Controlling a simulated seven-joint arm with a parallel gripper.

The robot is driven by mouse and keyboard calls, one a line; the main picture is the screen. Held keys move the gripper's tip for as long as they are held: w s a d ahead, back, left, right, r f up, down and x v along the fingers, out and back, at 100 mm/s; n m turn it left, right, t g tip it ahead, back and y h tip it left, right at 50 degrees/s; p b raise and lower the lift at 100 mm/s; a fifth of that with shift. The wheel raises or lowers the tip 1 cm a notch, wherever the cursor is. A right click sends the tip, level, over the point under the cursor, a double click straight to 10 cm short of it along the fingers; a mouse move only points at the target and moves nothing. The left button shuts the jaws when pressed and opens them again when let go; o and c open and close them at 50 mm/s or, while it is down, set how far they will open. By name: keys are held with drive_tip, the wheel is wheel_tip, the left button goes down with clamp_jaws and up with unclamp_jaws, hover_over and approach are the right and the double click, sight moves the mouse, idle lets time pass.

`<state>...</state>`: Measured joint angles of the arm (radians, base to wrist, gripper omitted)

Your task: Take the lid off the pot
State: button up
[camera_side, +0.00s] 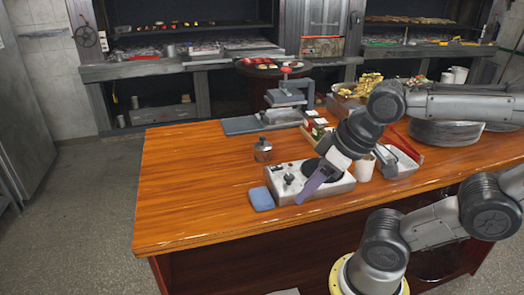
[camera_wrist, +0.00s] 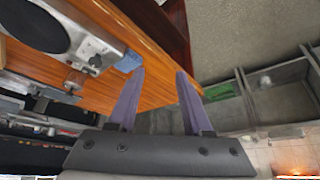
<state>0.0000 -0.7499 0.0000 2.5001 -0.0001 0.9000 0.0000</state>
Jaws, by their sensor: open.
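A small grey metal pot (camera_side: 263,150) with a dark lid and knob stands upright on the wooden table, behind the grey hob in the side view. The lid (camera_side: 263,140) appears to sit on top of the pot. A small metal item in the wrist view (camera_wrist: 75,82) looks like the same pot, left of my fingers. My gripper (camera_side: 316,183), with purple fingers, is over the front of the hob, to the right of the pot and apart from it. In the wrist view my gripper (camera_wrist: 159,72) is open, with nothing between the fingers.
The hob (camera_side: 335,187) has a black round plate and a knob. A blue block (camera_side: 261,199) lies left of it. A white cup (camera_side: 365,167), trays and a metal press (camera_side: 287,98) stand nearby. The left part of the table (camera_side: 190,190) is clear.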

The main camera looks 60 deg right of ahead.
idle(0.4)
drive_tip(key=o, duration=0.7)
drive_tip(key=shift+o, duration=0.2)
